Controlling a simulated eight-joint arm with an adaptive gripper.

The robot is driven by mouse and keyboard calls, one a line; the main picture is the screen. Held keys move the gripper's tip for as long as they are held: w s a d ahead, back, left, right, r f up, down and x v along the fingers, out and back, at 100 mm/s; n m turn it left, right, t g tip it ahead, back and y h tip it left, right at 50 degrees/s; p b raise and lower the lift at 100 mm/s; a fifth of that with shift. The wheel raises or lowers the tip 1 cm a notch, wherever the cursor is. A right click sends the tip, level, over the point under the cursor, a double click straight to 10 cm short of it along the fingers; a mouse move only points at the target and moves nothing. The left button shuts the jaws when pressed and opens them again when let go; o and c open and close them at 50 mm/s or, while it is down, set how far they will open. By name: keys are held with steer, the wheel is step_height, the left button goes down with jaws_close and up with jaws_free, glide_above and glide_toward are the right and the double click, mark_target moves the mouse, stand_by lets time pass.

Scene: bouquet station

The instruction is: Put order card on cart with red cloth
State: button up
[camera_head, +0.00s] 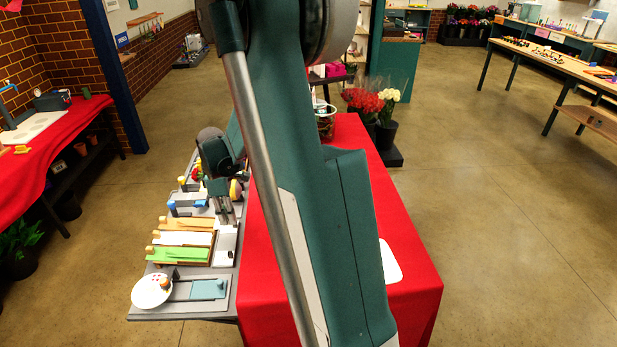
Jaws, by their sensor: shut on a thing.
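My gripper (228,218) points down over the grey work board (192,312), left of the red-clothed surface. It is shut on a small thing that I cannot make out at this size. A flat white piece (226,244) lies just below the fingertips; I cannot tell whether it is the order card. The red cloth (412,292) covers the surface in the middle, and my arm hides much of it. A white flat item (390,263) on this cloth shows partly from behind my arm. Another red cloth (60,145) covers a stand at the far left.
The board holds wooden trays with green (178,254) and white strips, a white round dish (151,291) and a blue-grey pad (207,290). Buckets of red (363,101) and white flowers stand behind the red-clothed surface. The floor (520,220) at right is free.

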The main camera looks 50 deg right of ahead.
steer(key=s+d, duration=0.3)
steer(key=d, duration=0.1)
steer(key=s+d, duration=0.2)
steer(key=d, duration=0.3)
steer(key=s+d+b, duration=0.1)
steer(key=s+d, duration=0.2)
steer(key=d, duration=0.1)
steer(key=shift+s+d+r, duration=0.2)
steer(key=shift+s+r, duration=0.1)
steer(key=shift+s, duration=0.05)
steer(key=s+d, duration=0.6)
steer(key=s+d+b, duration=0.1)
steer(key=s+d, duration=0.3)
steer(key=shift+r, duration=0.25)
steer(key=shift+f, duration=0.15)
steer(key=shift+f, duration=1.35)
steer(key=shift+f+b, duration=0.15)
steer(key=shift+b, duration=0.2)
steer(key=o, duration=0.7)
steer(key=shift+r+p, duration=0.4)
steer(key=shift+r, duration=1.75)
